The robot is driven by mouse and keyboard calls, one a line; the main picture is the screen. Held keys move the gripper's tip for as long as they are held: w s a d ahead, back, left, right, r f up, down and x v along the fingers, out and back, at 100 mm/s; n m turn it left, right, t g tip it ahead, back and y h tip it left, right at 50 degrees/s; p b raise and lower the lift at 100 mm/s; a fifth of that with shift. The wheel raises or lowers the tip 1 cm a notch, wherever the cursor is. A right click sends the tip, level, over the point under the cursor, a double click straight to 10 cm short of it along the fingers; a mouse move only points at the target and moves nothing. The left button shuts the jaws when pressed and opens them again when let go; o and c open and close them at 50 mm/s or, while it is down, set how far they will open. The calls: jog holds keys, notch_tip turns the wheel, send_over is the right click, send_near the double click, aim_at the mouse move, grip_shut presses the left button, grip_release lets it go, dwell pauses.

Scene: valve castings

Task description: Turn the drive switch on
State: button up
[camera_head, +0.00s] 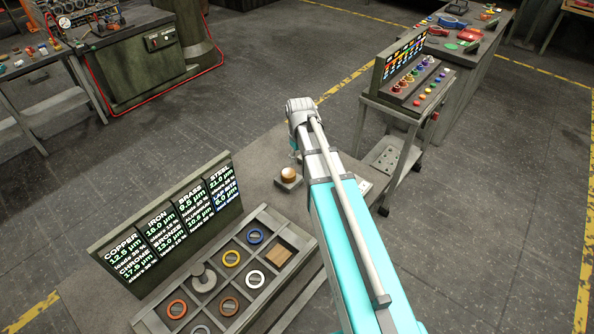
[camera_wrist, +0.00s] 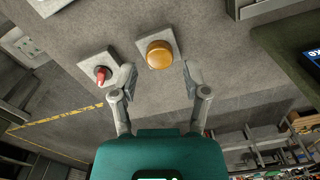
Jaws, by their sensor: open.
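In the wrist view a small red switch-like knob (camera_wrist: 102,75) stands on a pale square plate (camera_wrist: 88,64), left of my gripper; it is likely the drive switch, but I see no label and cannot tell its position. Beside it an amber round cap (camera_wrist: 159,54) sits on another pale base. My gripper (camera_wrist: 160,80) is open and empty, its two fingers spread either side of the cap's lower edge, apparently not touching it. In the head view the amber cap (camera_head: 288,174) shows on the bench left of my arm; the red knob is not visible there and my fingers are hidden.
A compartment tray (camera_head: 285,222) with several coloured rings lies on the bench, with a metals display board (camera_head: 165,220) behind it. A cart (camera_head: 405,112) with coloured pieces stands right of my arm. Open floor (camera_head: 480,215) lies at the right.

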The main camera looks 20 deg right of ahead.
jog(key=s+a+m, duration=0.1)
jog(key=s+a, duration=0.1)
jog(key=s, duration=0.4)
jog(key=shift+a+r+p, duration=0.3)
jog(key=shift+a, duration=0.1)
jog(key=w+d+f+m+b, duration=0.1)
jog(key=w+d+m, duration=0.1)
jog(key=w+d, duration=0.5)
jog(key=w+d+f+m+b, duration=0.1)
jog(key=w+d, duration=0.6)
jog(key=w, duration=1)
jog(key=shift+d+f+m+b, duration=0.25)
jog(key=shift+m+b, duration=0.05)
jog(key=shift+m, duration=0.3)
jog(key=shift+s+f, duration=0.1)
jog(key=shift+f, duration=0.15)
notch_tip(320, 180, down, 13)
jog(key=b, duration=1.3)
jog(key=shift+f+b, duration=0.15)
jog(key=shift+b, duration=0.25)
